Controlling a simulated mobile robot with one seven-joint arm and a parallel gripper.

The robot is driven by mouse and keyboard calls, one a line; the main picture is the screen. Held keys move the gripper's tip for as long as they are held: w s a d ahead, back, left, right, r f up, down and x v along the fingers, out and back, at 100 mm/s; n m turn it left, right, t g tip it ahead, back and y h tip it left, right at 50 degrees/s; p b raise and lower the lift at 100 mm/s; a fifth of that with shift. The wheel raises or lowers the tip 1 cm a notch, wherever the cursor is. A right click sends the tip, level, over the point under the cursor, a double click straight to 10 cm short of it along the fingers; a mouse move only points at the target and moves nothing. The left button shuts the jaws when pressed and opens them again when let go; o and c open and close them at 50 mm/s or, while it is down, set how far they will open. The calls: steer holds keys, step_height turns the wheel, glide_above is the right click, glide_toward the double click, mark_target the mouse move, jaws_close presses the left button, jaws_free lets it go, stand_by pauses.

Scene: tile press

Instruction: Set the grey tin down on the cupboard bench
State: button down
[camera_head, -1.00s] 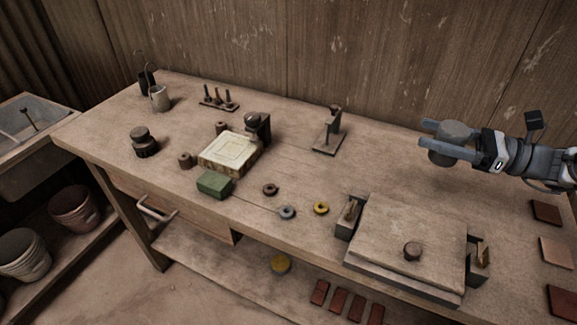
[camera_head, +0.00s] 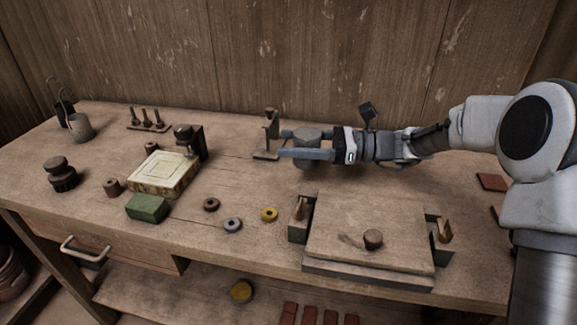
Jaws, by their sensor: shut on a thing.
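The grey tin (camera_head: 309,135) is a short dark grey cylinder. My gripper (camera_head: 306,146) comes in from the right and is shut on it, with one finger on the far side and one on the near side. The tin appears to be above the wooden bench (camera_head: 235,178), behind the board press; its exact height over the surface cannot be told. Whether this bench is the cupboard bench, the frame does not show clearly; it has a drawer (camera_head: 100,245) with a metal handle.
A small metal stand (camera_head: 268,140) is just left of my gripper. The board with a knob (camera_head: 365,235) lies in front. A cream block (camera_head: 163,172), a green block (camera_head: 148,207) and several rings lie left. The bench's middle is mostly clear.

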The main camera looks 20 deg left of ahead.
steer(key=shift+a+f, duration=0.15)
steer(key=shift+a, duration=0.15)
steer(key=shift+f, duration=0.25)
step_height(320, 180, down, 4)
steer(key=shift+r+b, duration=0.15)
steer(key=shift+b, duration=0.8)
steer(key=shift+r, duration=0.1)
jaws_free()
